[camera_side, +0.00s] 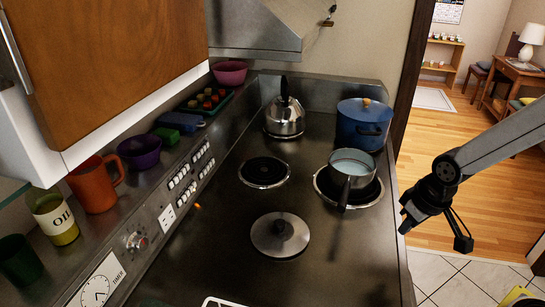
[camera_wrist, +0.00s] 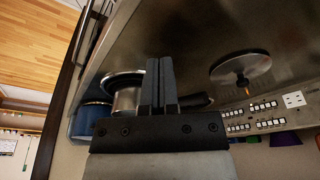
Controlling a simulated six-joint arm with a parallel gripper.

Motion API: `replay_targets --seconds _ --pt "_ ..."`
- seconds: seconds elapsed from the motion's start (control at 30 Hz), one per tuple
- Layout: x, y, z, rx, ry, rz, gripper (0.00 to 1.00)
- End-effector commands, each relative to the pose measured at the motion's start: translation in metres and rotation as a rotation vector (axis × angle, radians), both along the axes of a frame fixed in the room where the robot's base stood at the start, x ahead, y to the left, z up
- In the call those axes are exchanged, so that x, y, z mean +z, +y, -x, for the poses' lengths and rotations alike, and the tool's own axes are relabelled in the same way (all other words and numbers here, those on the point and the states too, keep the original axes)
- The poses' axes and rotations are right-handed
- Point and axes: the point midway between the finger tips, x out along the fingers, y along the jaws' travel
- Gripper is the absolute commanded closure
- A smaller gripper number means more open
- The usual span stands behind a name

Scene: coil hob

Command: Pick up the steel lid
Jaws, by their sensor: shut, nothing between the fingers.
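The steel lid (camera_side: 280,237) lies flat on the dark hob top near the front, its dark knob facing up. In the wrist view a round steel disc with a knob (camera_wrist: 240,68) shows at the upper right; it looks like the same lid. My gripper (camera_side: 408,214) is in the air off the right edge of the hob, well to the right of the lid. Its two dark fingers (camera_wrist: 159,85) are together with nothing between them.
A saucepan of pale liquid (camera_side: 348,182) stands on the right ring, between lid and blue pot (camera_side: 362,125). A kettle (camera_side: 285,115) stands at the back; the left coil (camera_side: 264,172) is bare. A shelf on the left holds an orange mug (camera_side: 94,185) and bowls.

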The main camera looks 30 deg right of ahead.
Motion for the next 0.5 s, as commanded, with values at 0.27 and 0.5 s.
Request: replay_targets --seconds 0.27,0.5 --pt "0.0 0.0 0.0 0.0 0.0 0.0 1.0" --pt "0.0 0.0 0.0 0.0 0.0 0.0 0.81"
